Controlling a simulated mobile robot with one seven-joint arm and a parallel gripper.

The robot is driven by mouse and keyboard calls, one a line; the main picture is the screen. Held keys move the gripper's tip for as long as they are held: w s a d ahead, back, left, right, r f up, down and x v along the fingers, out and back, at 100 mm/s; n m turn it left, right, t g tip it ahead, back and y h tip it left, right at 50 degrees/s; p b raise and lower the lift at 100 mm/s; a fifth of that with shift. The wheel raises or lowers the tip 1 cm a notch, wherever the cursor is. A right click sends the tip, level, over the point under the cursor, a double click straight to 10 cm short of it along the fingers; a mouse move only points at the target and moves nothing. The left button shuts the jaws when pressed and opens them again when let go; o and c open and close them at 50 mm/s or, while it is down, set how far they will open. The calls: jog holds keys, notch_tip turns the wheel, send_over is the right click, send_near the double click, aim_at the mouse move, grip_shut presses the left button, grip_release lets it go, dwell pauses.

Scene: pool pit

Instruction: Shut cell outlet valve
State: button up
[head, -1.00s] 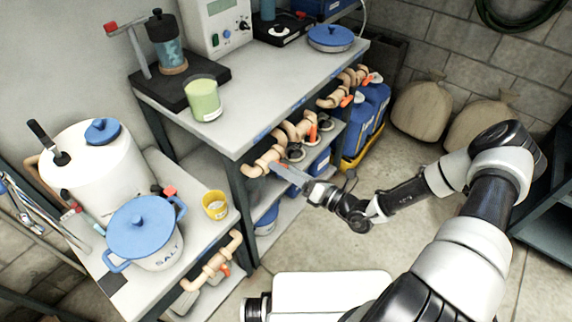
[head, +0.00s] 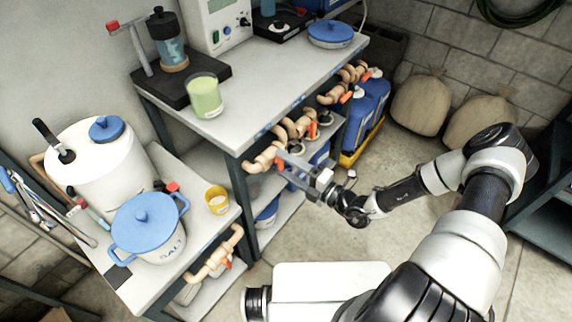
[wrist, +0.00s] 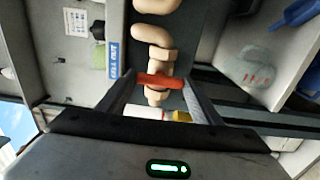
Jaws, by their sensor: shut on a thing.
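The cell outlet valve is a tan pipe fitting (head: 263,160) under the front edge of the tall bench, with an orange handle (head: 281,162). In the wrist view, the orange handle (wrist: 160,80) lies crosswise over the tan pipe, beside a blue label (wrist: 113,58) that seems to begin with "CELL". My gripper (head: 287,163) reaches the handle from the right. In the wrist view, my gripper (wrist: 160,88) has one finger at each end of the handle and is shut on it. In the head view the fingers partly hide the handle.
More tan pipes with orange handles (head: 312,129) run along the bench to the right. A lower table on the left holds a salt pot (head: 158,250) and a yellow cup (head: 217,202). Blue containers (head: 372,100) stand beyond the bench.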

dwell(0.6)
jog(key=o, duration=1.1)
jog(key=shift+c, duration=0.2)
jog(key=v, duration=1.7)
jog(key=shift+s+d, duration=0.2)
